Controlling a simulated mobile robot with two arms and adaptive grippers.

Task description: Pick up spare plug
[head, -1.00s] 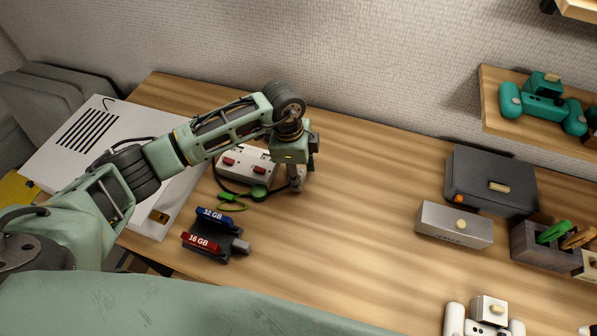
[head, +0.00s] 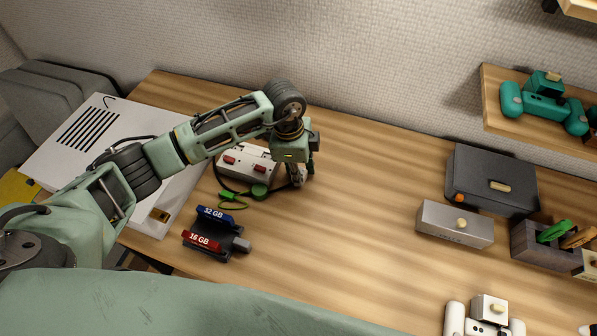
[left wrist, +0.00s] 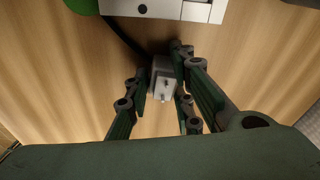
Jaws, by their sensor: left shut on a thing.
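The spare plug (left wrist: 162,78) is a small pale grey block with two short metal prongs, seen in the left wrist view. A black cable runs from it toward the top left. My left gripper (left wrist: 160,84) is shut on the plug, with its dark green fingers on both sides. In the head view, my left gripper (head: 301,172) points down at the table, just right of a white box with red switches (head: 248,163). The fingers mostly hide the plug there. My right gripper is in neither view.
A green round piece and cable (head: 259,190) lie before the switch box. A dark holder with blue and red memory sticks (head: 215,244) is nearer. A white console (head: 104,150) stands left. A grey box (head: 454,225) stands right; the table's middle (head: 350,230) is clear.

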